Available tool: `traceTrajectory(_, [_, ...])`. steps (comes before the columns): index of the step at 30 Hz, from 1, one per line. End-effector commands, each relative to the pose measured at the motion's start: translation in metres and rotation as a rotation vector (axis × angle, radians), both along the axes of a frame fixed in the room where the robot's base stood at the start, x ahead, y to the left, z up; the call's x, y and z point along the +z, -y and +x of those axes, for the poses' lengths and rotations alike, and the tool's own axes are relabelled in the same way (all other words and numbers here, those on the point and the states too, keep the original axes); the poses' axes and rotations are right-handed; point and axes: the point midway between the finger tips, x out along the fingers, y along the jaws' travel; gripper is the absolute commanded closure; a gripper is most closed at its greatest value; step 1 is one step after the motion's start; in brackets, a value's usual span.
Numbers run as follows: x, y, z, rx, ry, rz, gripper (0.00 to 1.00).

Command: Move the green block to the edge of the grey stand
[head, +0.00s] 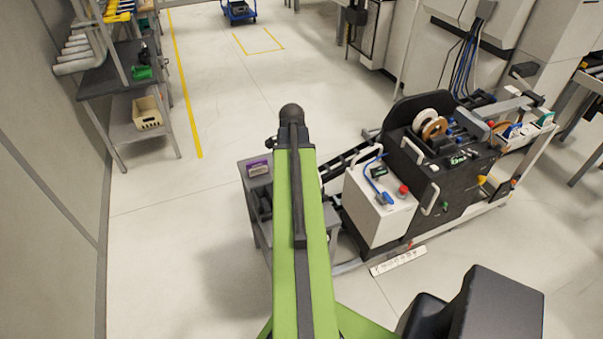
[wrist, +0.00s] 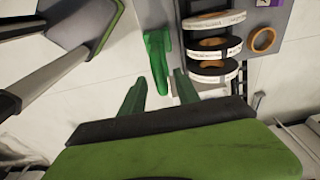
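The green block (wrist: 157,52) shows in the wrist view as a long, uneven green piece at the left side of the grey stand (wrist: 200,78). I cannot tell whether it rests on the stand's edge or is above it. My gripper (wrist: 159,78) is open, with its two green fingers apart. The block's lower end shows between the fingertips, with a gap on each side. In the head view the grey stand (head: 257,182) is partly behind my arm, and the block and my gripper are hidden there.
Several black and white rolls (wrist: 213,45) and an orange ring (wrist: 263,40) sit on the stand. The edge-banding machine (head: 440,165) stands to the right, a shelf rack (head: 125,85) at far left.

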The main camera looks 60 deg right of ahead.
Motion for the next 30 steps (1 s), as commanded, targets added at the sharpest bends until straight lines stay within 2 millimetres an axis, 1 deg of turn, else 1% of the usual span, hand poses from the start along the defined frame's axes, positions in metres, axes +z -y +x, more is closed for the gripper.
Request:
traceTrajectory(1, [0.020,-0.001,0.001,0.001,0.000,0.000,0.62])
traceTrajectory(9, [0.080,-0.007,0.004,0.000,0.000,0.000,0.62])
traceTrajectory(12, [0.094,-0.008,0.005,-0.001,0.000,0.000,0.62])
traceTrajectory(16, [0.100,-0.009,0.006,-0.002,0.000,0.000,0.62])
traceTrajectory(24, [0.098,-0.009,0.006,-0.002,0.000,0.000,0.62])
traceTrajectory(26, [0.098,-0.012,0.009,0.011,0.000,0.002,0.62])
traceTrajectory(28, [0.098,-0.025,0.025,0.082,-0.002,0.007,0.62])
traceTrajectory(29, [0.098,-0.036,0.036,0.139,-0.003,0.012,0.62])
traceTrajectory(30, [0.097,-0.055,0.056,0.242,-0.006,0.019,0.62])
